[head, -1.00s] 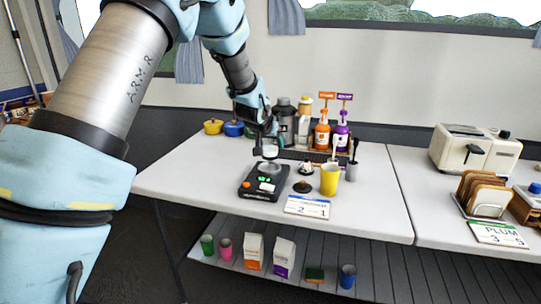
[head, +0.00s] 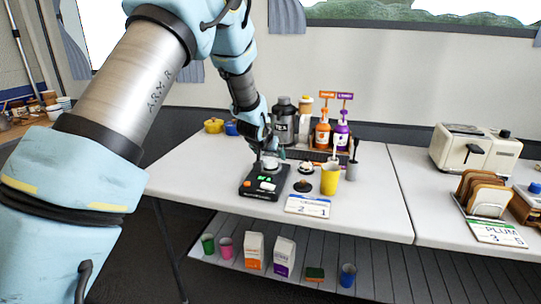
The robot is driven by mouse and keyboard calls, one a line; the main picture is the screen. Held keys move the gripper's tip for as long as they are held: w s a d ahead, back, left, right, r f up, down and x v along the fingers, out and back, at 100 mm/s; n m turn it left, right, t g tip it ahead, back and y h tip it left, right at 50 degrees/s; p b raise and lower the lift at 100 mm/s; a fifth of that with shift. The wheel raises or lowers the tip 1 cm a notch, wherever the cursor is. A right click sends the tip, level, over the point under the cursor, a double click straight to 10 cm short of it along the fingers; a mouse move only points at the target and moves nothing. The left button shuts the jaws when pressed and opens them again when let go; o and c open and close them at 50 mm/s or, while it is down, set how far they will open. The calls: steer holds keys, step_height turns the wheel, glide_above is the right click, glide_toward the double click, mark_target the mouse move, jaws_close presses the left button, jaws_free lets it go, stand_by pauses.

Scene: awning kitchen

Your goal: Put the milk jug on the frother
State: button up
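The frother (head: 259,192) is a black box with green lights, an orange knob and a white switch, near the front edge of the table. A small pale, silvery vessel, which looks like the milk jug (head: 270,163), is at its top. It appears to rest there, but the contact is too small to make out. My gripper (head: 268,151) points down right above and around the jug. Its fingers are small and partly merge with the dark things behind, so I cannot tell whether they grip the jug.
A yellow cup (head: 329,180), a small black dish (head: 303,186) and a number card (head: 307,205) stand right of the frother. Bottles with orange and purple signs (head: 322,135) stand behind. Cartons (head: 254,250) and cups are on the lower shelf.

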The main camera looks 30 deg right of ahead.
steer(key=shift+o, duration=0.6)
steer(key=shift+r, duration=0.1)
steer(key=shift+r, duration=0.15)
steer(key=b+v, duration=0.2)
steer(key=v, duration=1)
steer(key=s+a+f+n+g+y, duration=0.1)
steer(key=a+f+n+y, duration=0.1)
steer(key=a, duration=1)
steer(key=s+a+f+n+g+y, duration=0.1)
steer(key=a+n+y, duration=0.1)
steer(key=a, duration=1)
steer(key=s+a+f+n+g+y, duration=0.2)
steer(key=s+a+n+g, duration=0.1)
steer(key=s+a, duration=0.8)
steer(key=a, duration=0.4)
steer(key=shift+s, duration=0.3)
